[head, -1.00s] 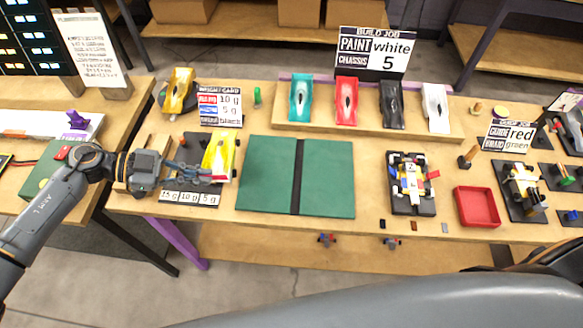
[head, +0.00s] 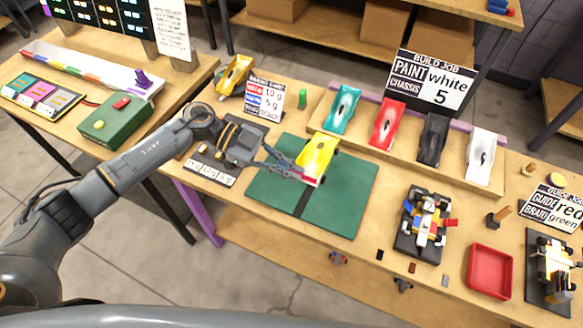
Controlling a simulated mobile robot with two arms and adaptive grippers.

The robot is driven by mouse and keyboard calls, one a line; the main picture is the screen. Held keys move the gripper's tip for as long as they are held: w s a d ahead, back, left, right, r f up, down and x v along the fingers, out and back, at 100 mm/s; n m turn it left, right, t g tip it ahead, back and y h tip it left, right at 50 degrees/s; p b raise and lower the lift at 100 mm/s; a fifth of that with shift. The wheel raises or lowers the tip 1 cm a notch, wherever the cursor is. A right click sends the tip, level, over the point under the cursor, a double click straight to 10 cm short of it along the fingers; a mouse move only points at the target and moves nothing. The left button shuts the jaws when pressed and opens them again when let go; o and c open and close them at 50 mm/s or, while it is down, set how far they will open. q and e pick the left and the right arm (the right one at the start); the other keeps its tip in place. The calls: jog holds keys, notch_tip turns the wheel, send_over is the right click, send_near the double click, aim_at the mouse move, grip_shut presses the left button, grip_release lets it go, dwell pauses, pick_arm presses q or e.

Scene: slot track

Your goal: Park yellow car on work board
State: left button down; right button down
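The yellow car (head: 318,154) is at the upper middle of the green work board (head: 345,200), over the dark strip that runs down the board. My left gripper (head: 300,172) reaches in from the left, with its fingers at the near end of the car. The fingers appear closed on that end. I cannot tell whether the car touches the board or hangs just above it. My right gripper is not in view.
Teal (head: 342,108), red (head: 387,123), black and white car bodies stand on a raised shelf behind the board. A chassis (head: 425,222) on a black stand and a red tray (head: 489,271) lie to the right. A green control box (head: 116,121) is on the left table.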

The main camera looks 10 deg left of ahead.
pick_arm(q)
jog(key=shift+d+r, duration=0.1)
jog(key=shift+r, duration=0.05)
jog(key=shift+f, duration=0.55)
jog(key=shift+f+b, duration=0.35)
notch_tip(320, 180, down, 3)
jog(key=shift+f+b, duration=0.1)
jog(key=shift+b, duration=0.85)
jog(key=shift+f, duration=0.5)
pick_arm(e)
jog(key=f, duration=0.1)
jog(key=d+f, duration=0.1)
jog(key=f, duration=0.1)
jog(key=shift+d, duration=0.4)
